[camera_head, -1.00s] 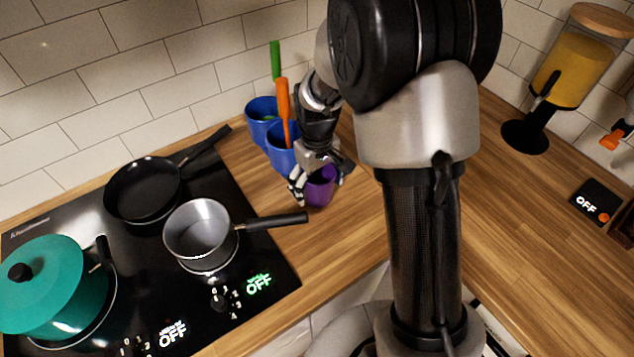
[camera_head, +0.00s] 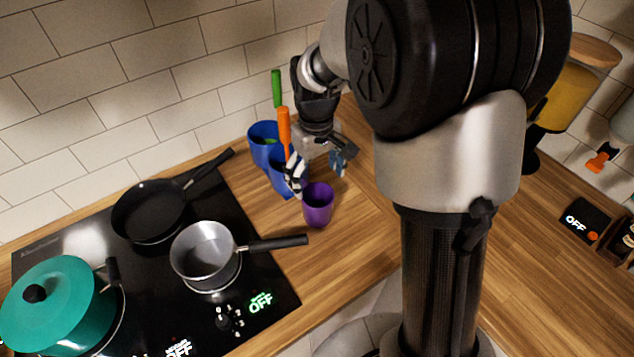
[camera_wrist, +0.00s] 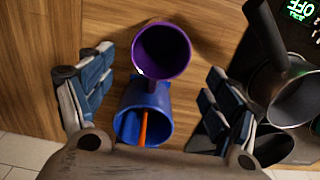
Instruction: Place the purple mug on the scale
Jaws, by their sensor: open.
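The purple mug (camera_head: 318,205) stands upright on the wooden counter, right of the grey saucepan. My gripper (camera_head: 317,170) is open and empty, just behind and above the mug in the head view. In the wrist view the mug (camera_wrist: 162,50) shows its open top a little beyond my spread fingers (camera_wrist: 155,80), roughly centred between them and not held. A small black device (camera_head: 580,218) with an "OFF" display and orange button lies on the right counter; it may be the scale, but I cannot tell for sure.
Blue cups (camera_head: 263,145) with orange and green utensils stand behind the mug, close to my gripper. The hob holds a saucepan (camera_head: 205,255), a black frying pan (camera_head: 150,208) and a teal pot (camera_head: 58,305). A juice dispenser (camera_head: 570,95) stands at right. Counter in front of the mug is clear.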

